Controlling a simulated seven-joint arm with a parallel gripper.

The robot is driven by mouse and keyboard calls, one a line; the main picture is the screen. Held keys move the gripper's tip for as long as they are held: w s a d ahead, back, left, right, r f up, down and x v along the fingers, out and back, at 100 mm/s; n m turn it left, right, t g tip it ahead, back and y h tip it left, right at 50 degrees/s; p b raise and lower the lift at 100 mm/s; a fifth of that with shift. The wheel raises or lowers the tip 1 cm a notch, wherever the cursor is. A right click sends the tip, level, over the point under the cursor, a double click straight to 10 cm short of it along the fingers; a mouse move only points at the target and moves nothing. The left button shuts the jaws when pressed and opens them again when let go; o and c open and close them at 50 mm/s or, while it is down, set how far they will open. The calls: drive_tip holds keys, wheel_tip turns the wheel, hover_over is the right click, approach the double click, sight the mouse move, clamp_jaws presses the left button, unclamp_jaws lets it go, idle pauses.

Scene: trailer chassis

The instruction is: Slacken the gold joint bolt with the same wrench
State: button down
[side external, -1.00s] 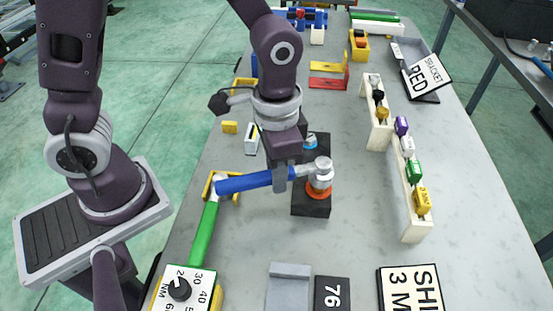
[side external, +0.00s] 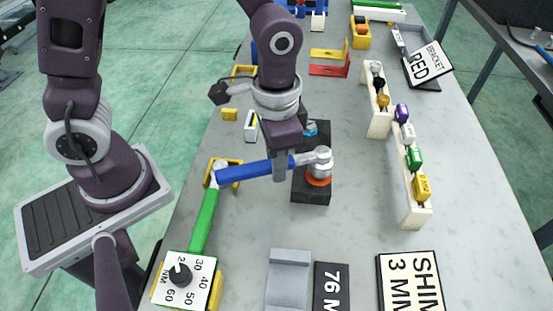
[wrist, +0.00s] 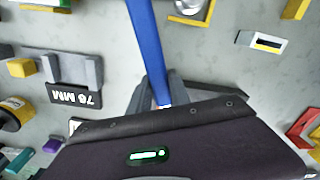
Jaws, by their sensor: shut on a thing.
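The wrench, with a blue handle (side external: 243,172) and silver head (side external: 320,157), lies roughly level across the side view. My gripper (side external: 280,168) is shut on it near the head end. The head sits over an orange-ringed fitting (side external: 319,178) on the near part of a black block (side external: 311,195). No gold bolt can be made out there; the head covers the top of the fitting. A blue-topped fitting (side external: 310,128) shows behind it on the block, partly hidden by my arm. In the wrist view the blue handle (wrist: 147,45) runs up from between my fingers (wrist: 158,98).
A green-handled tool (side external: 204,220) lies left, between a yellow cradle (side external: 236,183) and a dial box (side external: 186,281). Right stand white racks (side external: 415,212) with coloured pieces. A grey holder (side external: 289,283) and a "76 MM" sign (side external: 332,290) are in front. Bare table lies right of the block.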

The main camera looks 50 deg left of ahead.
drive_tip(key=shift+f, duration=0.75)
idle(0.6)
drive_tip(key=c, duration=1.8)
unclamp_jaws()
drive_tip(key=shift+c, duration=0.2)
clamp_jaws()
